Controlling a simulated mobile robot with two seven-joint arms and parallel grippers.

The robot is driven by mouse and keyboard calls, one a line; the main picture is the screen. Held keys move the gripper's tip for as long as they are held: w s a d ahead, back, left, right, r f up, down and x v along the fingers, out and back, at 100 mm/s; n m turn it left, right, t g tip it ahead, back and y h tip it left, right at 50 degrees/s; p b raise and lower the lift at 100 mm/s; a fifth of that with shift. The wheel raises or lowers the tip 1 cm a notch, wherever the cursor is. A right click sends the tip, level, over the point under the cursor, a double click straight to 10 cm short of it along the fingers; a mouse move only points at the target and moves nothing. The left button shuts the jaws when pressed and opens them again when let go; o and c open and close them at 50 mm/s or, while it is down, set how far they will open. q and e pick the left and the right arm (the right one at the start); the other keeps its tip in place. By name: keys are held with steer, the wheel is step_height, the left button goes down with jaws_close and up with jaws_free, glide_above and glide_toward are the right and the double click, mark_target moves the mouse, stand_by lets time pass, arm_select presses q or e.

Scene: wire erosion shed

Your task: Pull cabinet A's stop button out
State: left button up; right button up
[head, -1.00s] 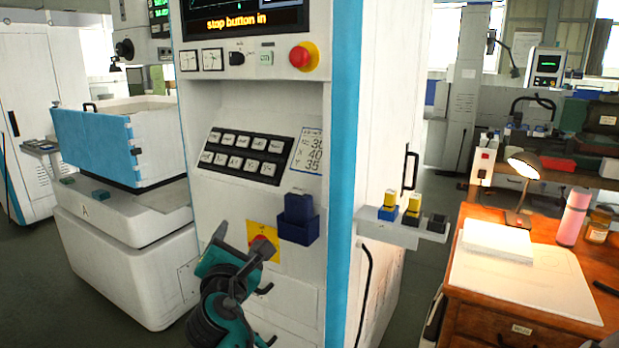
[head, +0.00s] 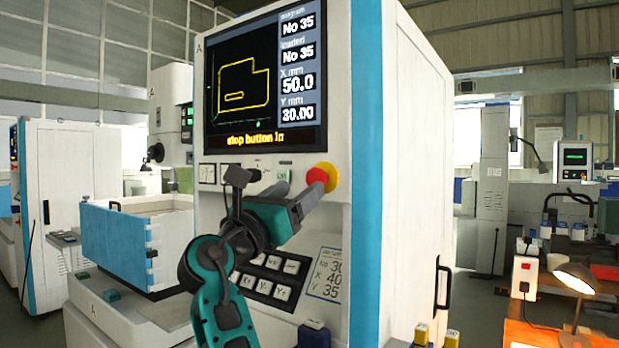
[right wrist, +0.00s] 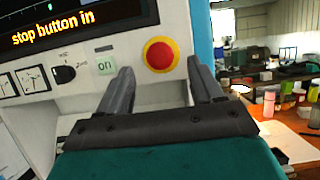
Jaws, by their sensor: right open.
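Cabinet A (head: 412,150) is a white cabinet with a blue corner strip and a small letter A. Its screen (head: 243,88) shows "stop button in" in orange. The stop button (head: 327,176), a red mushroom head on a yellow collar, sits below the screen's right end. My right gripper (head: 302,188) is open and empty, its fingers pointing at the button and partly covering it. In the right wrist view, the stop button (right wrist: 161,54) shows whole between and beyond the two fingertips, with gaps on both sides. My left gripper is not in view.
A dark knob (right wrist: 65,74) and a green "on" button (right wrist: 106,67) are left of the stop button. A keypad (head: 268,275) lies below my gripper. A wooden desk with a lamp (head: 575,277) stands at the right.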

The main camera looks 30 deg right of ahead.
mark_target(313, 179)
steer(key=x, duration=0.4)
steer(key=shift+w+d+r+p, duration=0.1)
steer(key=shift+w+d+p, duration=0.1)
steer(key=shift+d+p, duration=0.15)
jaws_close()
stand_by(0.4)
